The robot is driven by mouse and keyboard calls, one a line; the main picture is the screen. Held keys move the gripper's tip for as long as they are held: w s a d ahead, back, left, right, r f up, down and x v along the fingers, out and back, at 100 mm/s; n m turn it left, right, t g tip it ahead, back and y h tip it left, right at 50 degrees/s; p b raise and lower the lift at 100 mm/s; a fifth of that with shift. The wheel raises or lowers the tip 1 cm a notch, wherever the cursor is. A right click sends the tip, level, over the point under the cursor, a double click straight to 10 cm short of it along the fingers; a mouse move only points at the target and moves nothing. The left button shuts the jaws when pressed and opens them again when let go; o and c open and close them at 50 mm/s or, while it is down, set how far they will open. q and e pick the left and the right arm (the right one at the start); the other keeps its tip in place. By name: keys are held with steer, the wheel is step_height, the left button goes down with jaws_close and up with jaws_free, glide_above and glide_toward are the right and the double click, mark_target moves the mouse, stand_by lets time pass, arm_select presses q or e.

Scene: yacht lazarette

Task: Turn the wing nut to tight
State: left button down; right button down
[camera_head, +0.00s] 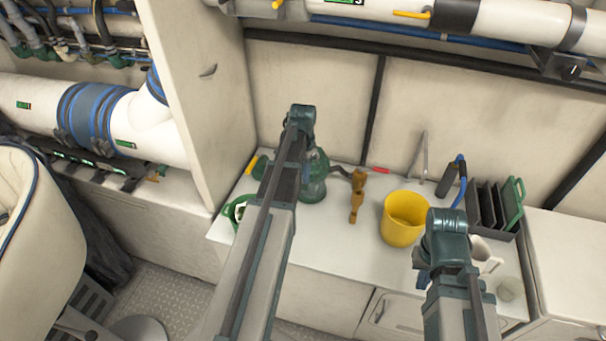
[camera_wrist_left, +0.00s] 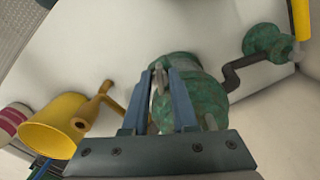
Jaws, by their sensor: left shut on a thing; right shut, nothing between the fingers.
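A worn green metal housing (camera_head: 316,185) stands on the white worktop, partly hidden by my left arm. It also shows in the left wrist view (camera_wrist_left: 212,85), with a dark bent pipe on its right. A small grey wing nut (camera_wrist_left: 158,80) is at the housing, between the fingers of my left gripper (camera_wrist_left: 162,78), which is shut on it. Whether the nut is tight cannot be told. In the head view the left fingers are hidden behind my arm.
The yellow bucket (camera_head: 402,220) and a brown brass-like fitting (camera_head: 357,197) stand right of the housing. A rack of dark panels (camera_head: 489,208) is at the right. A tall cream panel (camera_head: 190,90) rises at the left.

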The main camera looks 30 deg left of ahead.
arm_select(q)
steer(key=shift+m, duration=2)
steer(key=c, duration=0.7)
jaws_free()
